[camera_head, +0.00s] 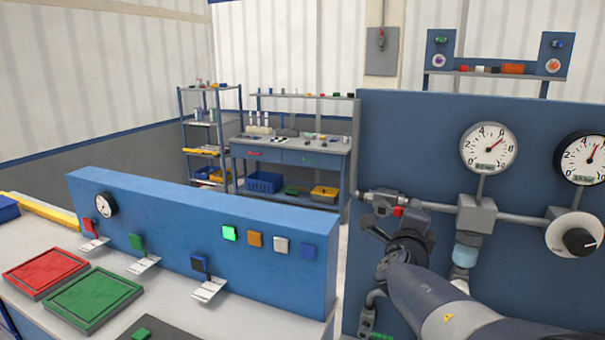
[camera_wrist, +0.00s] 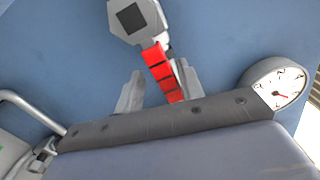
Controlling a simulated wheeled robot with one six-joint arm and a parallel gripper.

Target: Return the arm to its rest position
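My arm (camera_head: 440,300) reaches in from the lower right in the head view, in front of the blue pipe panel (camera_head: 400,130). My gripper (camera_head: 376,228) is beside the left end of the pipe, near a small red part (camera_head: 398,211). In the wrist view my gripper (camera_wrist: 158,72) has its two fingers apart. A red, dark-banded handle (camera_wrist: 163,72) runs from a grey fitting (camera_wrist: 132,20) into the space between the fingers, closer to the right finger. I cannot tell whether it touches that finger.
Pipes and a gauge (camera_head: 488,147) sit close to my arm on the panel. A blue console (camera_head: 190,225) with switches and coloured buttons stands left, with a red tray (camera_head: 45,272) and a green tray (camera_head: 92,300) before it. A workbench (camera_head: 290,155) stands behind.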

